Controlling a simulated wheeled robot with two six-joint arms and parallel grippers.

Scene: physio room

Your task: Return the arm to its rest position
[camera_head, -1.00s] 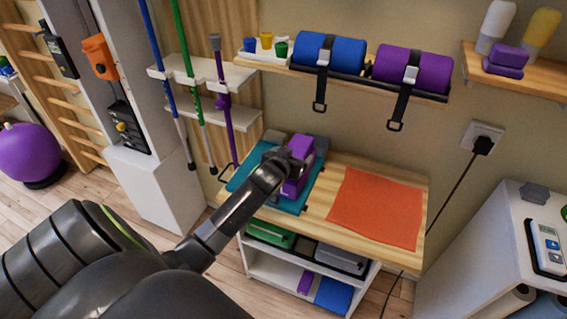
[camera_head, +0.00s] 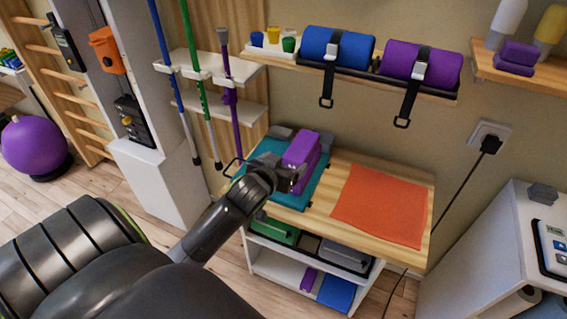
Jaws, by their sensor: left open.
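My left arm comes in from the lower left. My left gripper (camera_head: 292,178) is open at the front of the teal mat, with nothing seen between its fingers. A purple block (camera_head: 303,149) stands on the teal mat (camera_head: 268,147), just behind the gripper in the picture. The gripper covers the block's lower front, so I cannot tell whether they touch. My right gripper is not in view.
The wooden bench (camera_head: 370,168) carries an orange cloth (camera_head: 381,206) on its right. A shelf (camera_head: 365,79) with a blue roll (camera_head: 337,46) and purple roll (camera_head: 421,63) hangs above. Poles (camera_head: 231,112) stand left. A white cabinet (camera_head: 480,255) stands right.

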